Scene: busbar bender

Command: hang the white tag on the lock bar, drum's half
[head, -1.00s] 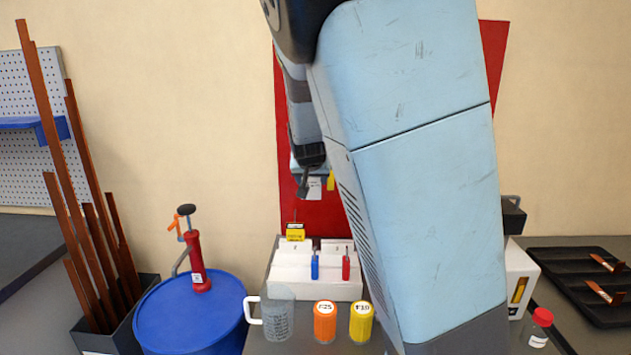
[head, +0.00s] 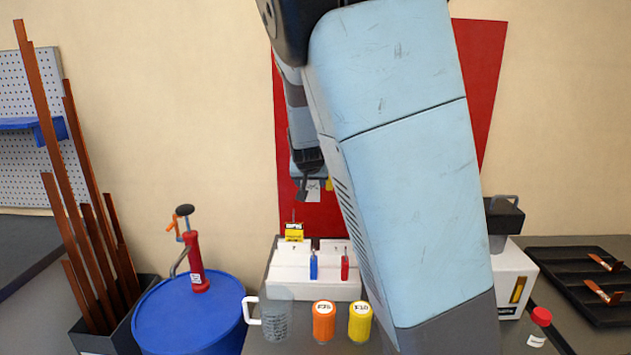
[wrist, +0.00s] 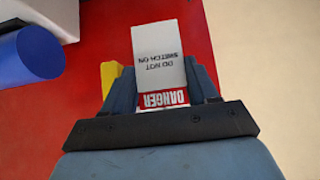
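The white tag (wrist: 160,65), printed DANGER and DO NOT SWITCH ON, is between the two fingers of my gripper (wrist: 160,88) in the wrist view, its lettering upside down. My fingers look shut on it. In the head view my gripper (head: 308,185) hangs in front of the red panel (head: 292,215), with part of the white tag (head: 314,188) showing at its tip. A yellow piece (wrist: 110,76) is beside one finger. My arm hides much of the red panel. I cannot make out the lock bar. The blue drum (head: 165,325) with a red hand pump stands at left.
Below my gripper is a white holder (head: 290,285) with blue and red items and a yellow sign. A blue cylinder (wrist: 38,55) is near the tag in the wrist view.

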